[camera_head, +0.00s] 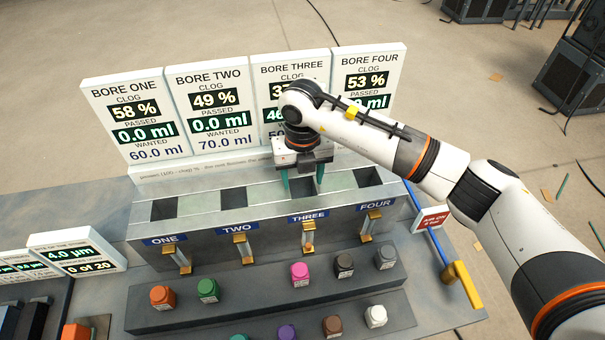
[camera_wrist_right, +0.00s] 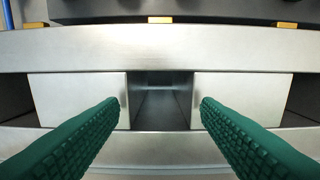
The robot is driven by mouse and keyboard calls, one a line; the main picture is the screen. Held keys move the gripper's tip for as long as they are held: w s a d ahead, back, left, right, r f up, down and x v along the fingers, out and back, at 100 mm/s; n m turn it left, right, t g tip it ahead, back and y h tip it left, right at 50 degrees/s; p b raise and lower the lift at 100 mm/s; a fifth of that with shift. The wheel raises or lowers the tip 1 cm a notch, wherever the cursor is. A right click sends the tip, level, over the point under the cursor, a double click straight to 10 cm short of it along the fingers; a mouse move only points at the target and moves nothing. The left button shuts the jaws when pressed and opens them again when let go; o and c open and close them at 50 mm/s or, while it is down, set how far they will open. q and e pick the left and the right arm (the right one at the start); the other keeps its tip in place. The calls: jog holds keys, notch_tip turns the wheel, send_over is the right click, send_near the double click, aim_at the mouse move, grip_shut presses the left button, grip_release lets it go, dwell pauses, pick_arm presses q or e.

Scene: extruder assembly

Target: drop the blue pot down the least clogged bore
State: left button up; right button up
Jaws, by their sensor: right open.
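My right gripper (camera_head: 302,181) is open and empty, with its green fingers over the bore three opening (camera_head: 303,190). In the right wrist view the fingers (camera_wrist_right: 160,103) stand apart on either side of that dark opening (camera_wrist_right: 160,85), and no pot shows in it. The bore three sign (camera_head: 291,68) is partly hidden by my arm; its clog figure starts with 3. The other signs read 58 % for bore one (camera_head: 125,150), 49 % for bore two (camera_head: 215,143) and 53 % for bore four (camera_head: 367,55). I see no blue pot. My left gripper is not in view.
A dark stepped rack (camera_head: 240,307) in front holds several pots, including orange (camera_head: 162,297), green (camera_head: 207,290), pink (camera_head: 299,273) and white (camera_head: 376,316). Yellow-handled levers (camera_head: 308,238) line the block's front. Small displays (camera_head: 78,259) stand at the left.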

jog(key=shift+r, duration=0.1)
notch_tip(320, 180, up, 12)
jog(key=b, duration=0.3)
dwell(0.7)
